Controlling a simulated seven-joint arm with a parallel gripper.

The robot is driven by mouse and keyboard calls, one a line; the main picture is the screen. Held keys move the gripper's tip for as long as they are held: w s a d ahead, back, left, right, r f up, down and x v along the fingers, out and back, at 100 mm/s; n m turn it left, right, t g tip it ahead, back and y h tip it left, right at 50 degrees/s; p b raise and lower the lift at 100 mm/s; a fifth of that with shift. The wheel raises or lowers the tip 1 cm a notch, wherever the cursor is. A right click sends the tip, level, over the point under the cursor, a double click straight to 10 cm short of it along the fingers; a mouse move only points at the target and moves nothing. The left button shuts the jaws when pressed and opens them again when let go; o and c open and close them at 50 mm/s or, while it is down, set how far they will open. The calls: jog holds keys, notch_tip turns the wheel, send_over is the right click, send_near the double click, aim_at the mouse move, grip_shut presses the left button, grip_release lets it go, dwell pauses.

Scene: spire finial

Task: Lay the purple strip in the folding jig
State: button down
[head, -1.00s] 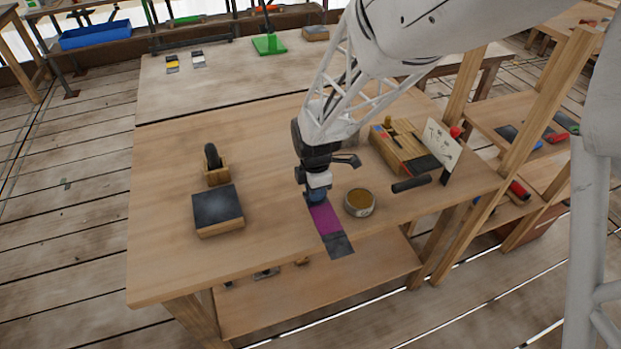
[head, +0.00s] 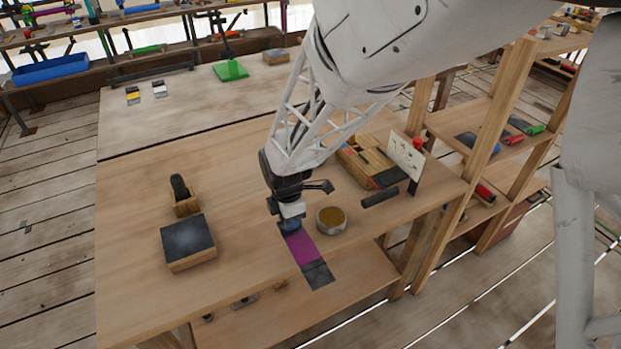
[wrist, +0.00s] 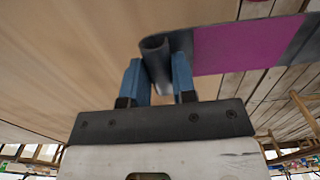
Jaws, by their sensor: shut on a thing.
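The purple strip (head: 302,247) has dark grey ends and sits at the table's front edge, its near grey end sticking out past the edge in the head view. My gripper (head: 290,226) is shut on its far end. In the wrist view, the blue fingers of my gripper (wrist: 158,80) stand on both sides of a curled grey end, and the purple part of the strip (wrist: 245,45) runs off to the right. I cannot tell whether the strip touches the tabletop. I cannot tell which thing is the folding jig.
A round tin (head: 331,221) stands just right of my gripper. A wooden tray (head: 370,165), a black cylinder (head: 380,197) and a white card (head: 405,155) are behind it. A dark-topped block (head: 188,241) and a wooden holder (head: 184,203) stand left. The tabletop (head: 130,270) between is clear.

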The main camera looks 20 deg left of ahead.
jog(key=shift+w+r, duration=0.1)
jog(key=w+a+r+m, duration=1.5)
jog(key=w+r+m, duration=0.3)
jog(key=w, duration=0.1)
jog(key=shift+a+r+m, duration=0.3)
jog(key=shift+a+m, duration=0.1)
jog(key=shift+w+d, duration=0.1)
jog(key=shift+w, duration=0.05)
